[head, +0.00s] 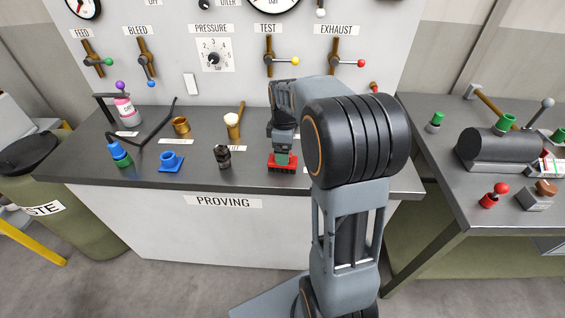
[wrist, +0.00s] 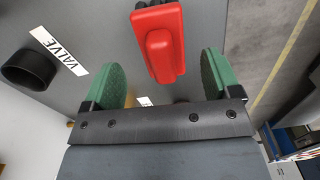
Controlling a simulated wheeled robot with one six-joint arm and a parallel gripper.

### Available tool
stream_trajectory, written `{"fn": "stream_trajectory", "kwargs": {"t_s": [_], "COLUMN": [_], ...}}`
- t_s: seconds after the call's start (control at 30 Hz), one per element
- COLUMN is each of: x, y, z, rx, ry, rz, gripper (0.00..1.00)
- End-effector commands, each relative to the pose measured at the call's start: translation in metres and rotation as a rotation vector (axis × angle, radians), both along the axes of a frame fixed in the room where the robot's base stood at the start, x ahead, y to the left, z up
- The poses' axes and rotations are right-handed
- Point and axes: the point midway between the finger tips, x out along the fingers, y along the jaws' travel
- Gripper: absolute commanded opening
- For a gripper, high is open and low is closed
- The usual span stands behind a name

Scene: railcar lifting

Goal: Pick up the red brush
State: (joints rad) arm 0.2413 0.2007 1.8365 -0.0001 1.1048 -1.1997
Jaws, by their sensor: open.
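The red brush (head: 282,168) lies on the dark bench top near its front edge, right of the middle. In the wrist view it shows as a red block with a raised, rounded red grip (wrist: 163,45). My gripper (head: 283,152) is right above it in the head view and hides part of it. In the wrist view the green fingers of my gripper (wrist: 163,64) are spread apart and empty. The near end of the brush appears between the two fingertips, with a gap on each side. I cannot tell how high the fingertips are above it.
A black ring (wrist: 28,68) sits by the VALVE label (wrist: 60,51). A second bench (head: 440,190) is at the right.

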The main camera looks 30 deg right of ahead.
Motion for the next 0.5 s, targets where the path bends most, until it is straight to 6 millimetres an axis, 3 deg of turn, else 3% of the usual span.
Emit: {"fn": "stream_trajectory", "kwargs": {"t_s": [0.5], "x": [0.001], "y": [0.005], "z": [-0.051], "rx": [0.001], "ry": [0.001], "rz": [-0.001], "gripper": [0.83]}}
